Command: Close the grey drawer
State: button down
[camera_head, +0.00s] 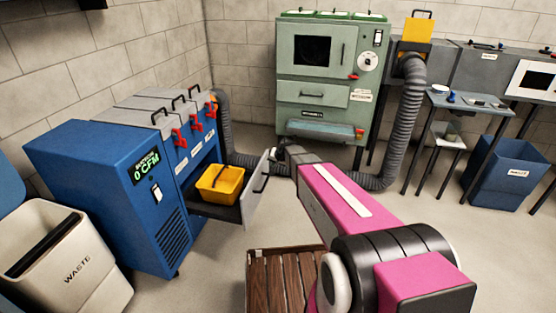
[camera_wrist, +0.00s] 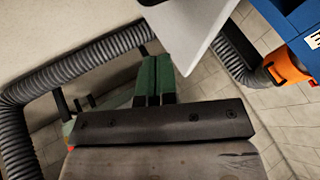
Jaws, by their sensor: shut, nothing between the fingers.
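The grey drawer (camera_head: 257,205) is pulled out of the blue cabinet (camera_head: 100,190). Its front panel has a black handle (camera_head: 265,172). A yellow bin (camera_head: 220,184) sits inside the drawer. My gripper (camera_head: 280,155) is by the far end of the drawer's front panel, partly hidden by my pink arm. In the wrist view my gripper (camera_wrist: 155,62) shows two green fingers shut together, empty. The pale drawer panel (camera_wrist: 190,35) is just beyond the fingertips there; whether they touch it I cannot tell.
A grey corrugated hose (camera_head: 235,150) runs along the floor behind the drawer to a green machine (camera_head: 325,80). A brown slatted platform (camera_head: 285,280) is in front. A waste bin (camera_head: 85,275) stands at left. A blue bin (camera_head: 500,175) and tables are at right.

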aim_at(263, 164)
jog(key=a, duration=0.1)
jog(key=w+a, duration=0.1)
jog(key=a, duration=0.2)
jog(key=shift+w+f, duration=0.35)
jog(key=shift+w, duration=0.05)
jog(key=shift+a, duration=0.1)
jog(key=w+a, duration=0.3)
jog(key=a, duration=0.6)
jog(key=w+a, duration=0.4)
jog(key=a, duration=0.6)
jog(key=w+a, duration=0.3)
jog(key=a, duration=0.6)
jog(key=shift+w+a, duration=0.25)
jog(key=shift+a, duration=0.2)
